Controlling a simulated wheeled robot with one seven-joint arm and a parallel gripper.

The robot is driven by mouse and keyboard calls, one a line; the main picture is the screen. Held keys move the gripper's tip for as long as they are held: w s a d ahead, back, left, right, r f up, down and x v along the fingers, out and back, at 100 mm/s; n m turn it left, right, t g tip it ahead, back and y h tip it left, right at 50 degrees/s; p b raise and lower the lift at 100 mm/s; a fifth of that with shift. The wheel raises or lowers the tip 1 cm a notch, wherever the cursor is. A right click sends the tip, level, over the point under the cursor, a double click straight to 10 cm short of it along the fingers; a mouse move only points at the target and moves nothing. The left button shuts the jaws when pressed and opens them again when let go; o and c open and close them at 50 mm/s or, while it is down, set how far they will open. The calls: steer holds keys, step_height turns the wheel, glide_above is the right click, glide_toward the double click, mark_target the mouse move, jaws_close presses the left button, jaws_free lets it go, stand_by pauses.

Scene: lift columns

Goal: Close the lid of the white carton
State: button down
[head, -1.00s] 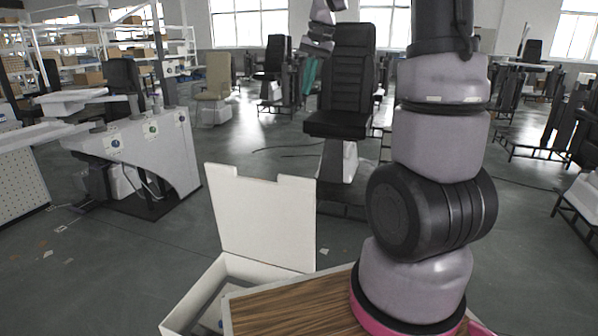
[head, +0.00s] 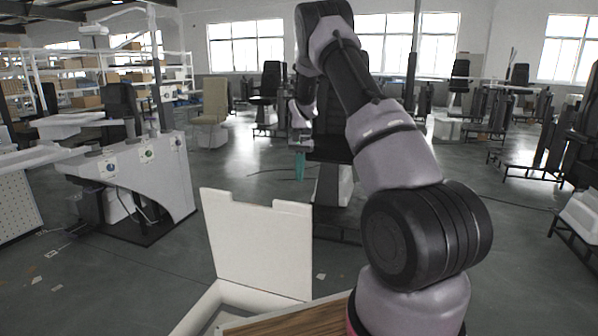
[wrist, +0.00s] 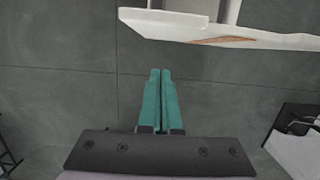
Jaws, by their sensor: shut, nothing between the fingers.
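The white carton (head: 207,303) sits low in the head view, partly cut off by the bottom edge. Its lid (head: 257,245) stands up, open, at the far side of the carton. My gripper (head: 300,176) has teal fingers pointing down, in the picture just above the lid's right top corner; it appears to be beyond the lid. In the wrist view the fingers (wrist: 160,72) are shut and empty over grey floor. A white edge of the carton or its lid (wrist: 165,27) lies ahead of the fingertips, apart from them.
A wooden surface (head: 295,325) lies right of the carton, beside my arm's base. A black chair (head: 331,140) stands behind my gripper. A white machine panel (head: 140,175) is at left. The floor between the panel and the lid is clear.

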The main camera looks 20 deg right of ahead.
steer(key=s+a+f, duration=0.3)
steer(key=s+f, duration=0.1)
steer(key=f, duration=0.2)
stand_by(0.4)
